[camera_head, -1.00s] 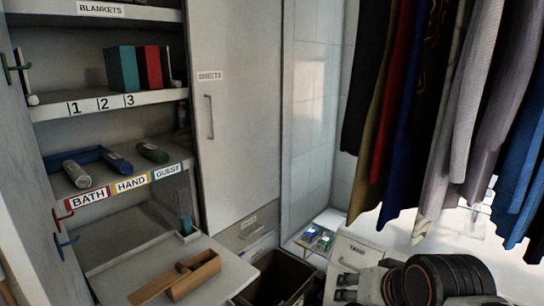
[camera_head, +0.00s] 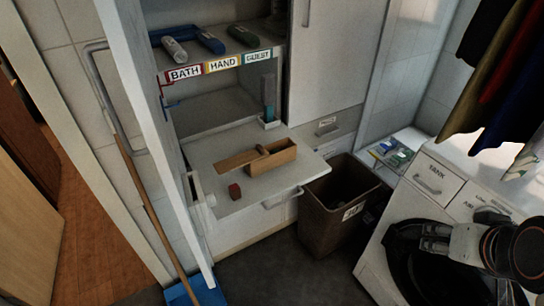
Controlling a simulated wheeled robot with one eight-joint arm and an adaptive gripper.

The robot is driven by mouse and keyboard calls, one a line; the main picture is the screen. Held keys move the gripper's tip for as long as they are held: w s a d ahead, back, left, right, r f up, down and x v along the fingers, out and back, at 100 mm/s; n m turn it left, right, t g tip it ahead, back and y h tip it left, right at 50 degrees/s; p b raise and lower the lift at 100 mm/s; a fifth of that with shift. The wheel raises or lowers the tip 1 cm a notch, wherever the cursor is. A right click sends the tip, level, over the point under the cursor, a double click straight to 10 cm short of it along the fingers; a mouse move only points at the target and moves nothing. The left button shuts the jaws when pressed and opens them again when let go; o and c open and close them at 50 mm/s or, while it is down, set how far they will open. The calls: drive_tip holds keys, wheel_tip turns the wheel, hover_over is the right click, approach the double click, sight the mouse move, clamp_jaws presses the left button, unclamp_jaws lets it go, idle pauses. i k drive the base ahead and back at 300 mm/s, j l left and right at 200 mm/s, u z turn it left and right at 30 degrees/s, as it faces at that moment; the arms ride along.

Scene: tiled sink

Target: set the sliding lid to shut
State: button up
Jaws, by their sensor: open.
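A wooden box (camera_head: 274,157) sits on the pull-out white shelf in the middle of the view. Its flat sliding lid (camera_head: 235,160) sticks out to the left of the box, and a small crosspiece shows on the lid near the box. Part of the box's top is uncovered, so the lid stands open. My gripper (camera_head: 434,236) is at the lower right, in front of the white machine, well away from the box and lid. It is open and touches neither; the arm behind it hides part of the machine.
A brown bin (camera_head: 326,210) stands right of the shelf. The open cabinet door (camera_head: 165,150) and a broom handle (camera_head: 150,205) are at left. Clothes (camera_head: 490,80) hang at upper right.

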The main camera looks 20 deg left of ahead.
sight(237, 161)
drive_tip(key=u, duration=1.35)
drive_tip(key=i+j+u, duration=0.1)
drive_tip(key=i, duration=0.3)
drive_tip(key=i+j+u, duration=0.15)
drive_tip(key=i, duration=0.25)
